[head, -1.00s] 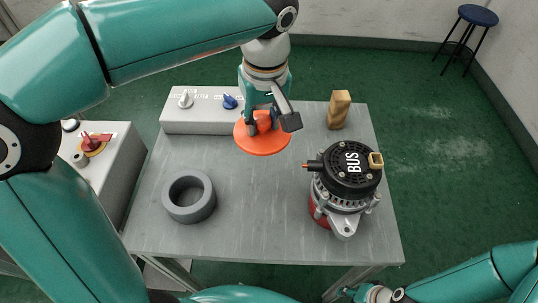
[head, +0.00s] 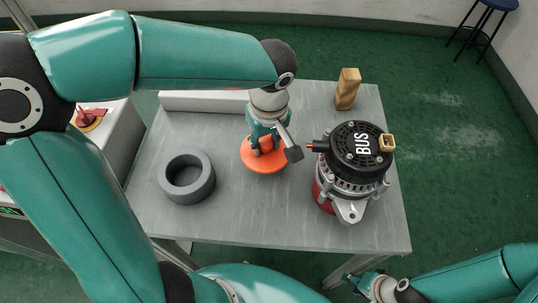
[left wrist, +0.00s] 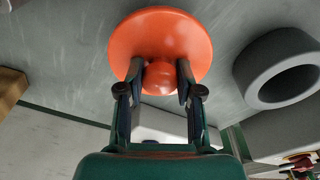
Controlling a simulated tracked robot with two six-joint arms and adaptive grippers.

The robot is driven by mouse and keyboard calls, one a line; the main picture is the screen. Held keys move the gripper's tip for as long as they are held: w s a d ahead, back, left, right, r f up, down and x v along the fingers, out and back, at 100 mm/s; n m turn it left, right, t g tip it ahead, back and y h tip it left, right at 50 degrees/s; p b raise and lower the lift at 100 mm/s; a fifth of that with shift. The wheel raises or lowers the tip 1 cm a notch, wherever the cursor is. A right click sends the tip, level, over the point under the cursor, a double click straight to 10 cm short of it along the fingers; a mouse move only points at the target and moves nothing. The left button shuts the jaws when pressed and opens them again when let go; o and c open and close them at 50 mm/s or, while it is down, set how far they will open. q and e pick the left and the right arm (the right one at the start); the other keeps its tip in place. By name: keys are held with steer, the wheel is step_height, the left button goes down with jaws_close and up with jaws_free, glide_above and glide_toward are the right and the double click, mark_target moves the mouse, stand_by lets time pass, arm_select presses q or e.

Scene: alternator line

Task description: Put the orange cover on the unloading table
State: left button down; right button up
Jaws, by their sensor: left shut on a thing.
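The orange cover (head: 250,163) is a round disc with a knob, over the middle of the grey table (head: 240,220). It lies between the grey ring and the alternator. My left gripper (head: 265,144) points down and is shut on the cover's knob; the left wrist view shows both fingers (left wrist: 158,88) at the sides of the knob, with the orange disc (left wrist: 160,32) beyond. I cannot tell whether the disc touches the tabletop. My right gripper (head: 362,285) is at the bottom right, off the table's front edge; its fingers are too small to read.
A dark grey ring (head: 172,188) lies left of the cover. An alternator marked BUS (head: 352,165) stands at the right.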

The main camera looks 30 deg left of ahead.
mark_target(266, 155)
arm_select(q)
steer(key=shift+f, duration=2.25)
steer(key=shift+f+b, duration=0.1)
steer(key=shift+b, duration=0.3)
steer(key=c, duration=0.8)
jaws_free()
steer(key=shift+o, duration=0.2)
